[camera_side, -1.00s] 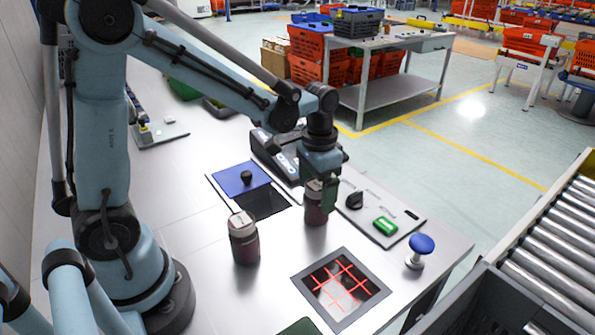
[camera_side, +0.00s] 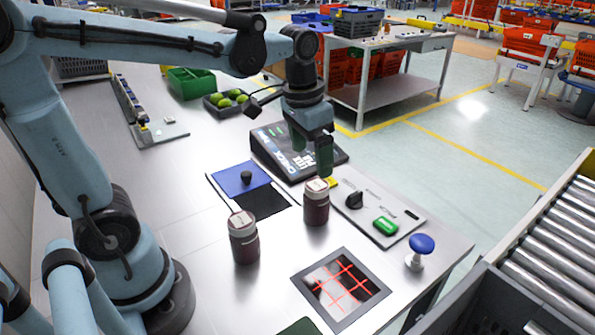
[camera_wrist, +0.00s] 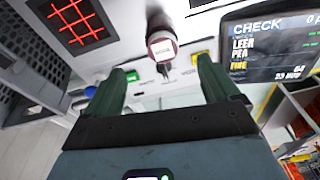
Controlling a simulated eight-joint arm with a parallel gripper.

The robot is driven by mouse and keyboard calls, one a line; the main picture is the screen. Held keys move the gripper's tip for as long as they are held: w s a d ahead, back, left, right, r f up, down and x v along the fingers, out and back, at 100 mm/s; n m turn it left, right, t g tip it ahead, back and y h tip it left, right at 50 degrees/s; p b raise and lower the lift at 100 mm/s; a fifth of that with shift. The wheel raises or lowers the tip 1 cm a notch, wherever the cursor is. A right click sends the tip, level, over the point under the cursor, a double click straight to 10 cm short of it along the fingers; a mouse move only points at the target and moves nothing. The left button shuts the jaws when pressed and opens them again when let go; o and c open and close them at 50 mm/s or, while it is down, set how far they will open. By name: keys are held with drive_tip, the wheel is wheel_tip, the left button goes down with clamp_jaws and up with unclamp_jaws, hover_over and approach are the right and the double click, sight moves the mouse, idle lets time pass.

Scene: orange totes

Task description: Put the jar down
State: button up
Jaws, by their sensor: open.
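Two dark red jars with pale lids stand upright on the metal table. The right jar (camera_side: 316,204) stands between the black pad and the control panel. The left jar (camera_side: 243,240) stands nearer the camera. My gripper (camera_side: 325,172) is above and slightly behind the right jar, apart from it. In the wrist view my gripper's green fingers (camera_wrist: 163,80) are spread wide with nothing held between them. One jar (camera_wrist: 162,42) shows there beyond the fingertips, its lid facing the camera.
A scale with a display (camera_side: 290,150) stands close behind the gripper. A panel with a black knob and green button (camera_side: 385,226), a blue mushroom button (camera_side: 421,243) and a red-grid scanner plate (camera_side: 340,286) are nearby. A green bin (camera_side: 190,83) and a tray of green fruit (camera_side: 228,101) stand farther back.

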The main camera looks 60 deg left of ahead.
drive_tip(key=s+t, duration=0.1)
drive_tip(key=s+f+n+t, duration=0.1)
drive_tip(key=s+t, duration=0.1)
drive_tip(key=s+f+t, duration=0.1)
drive_tip(key=s+t, duration=0.1)
drive_tip(key=shift+s+d, duration=0.25)
drive_tip(key=shift+d, duration=0.1)
idle(0.7)
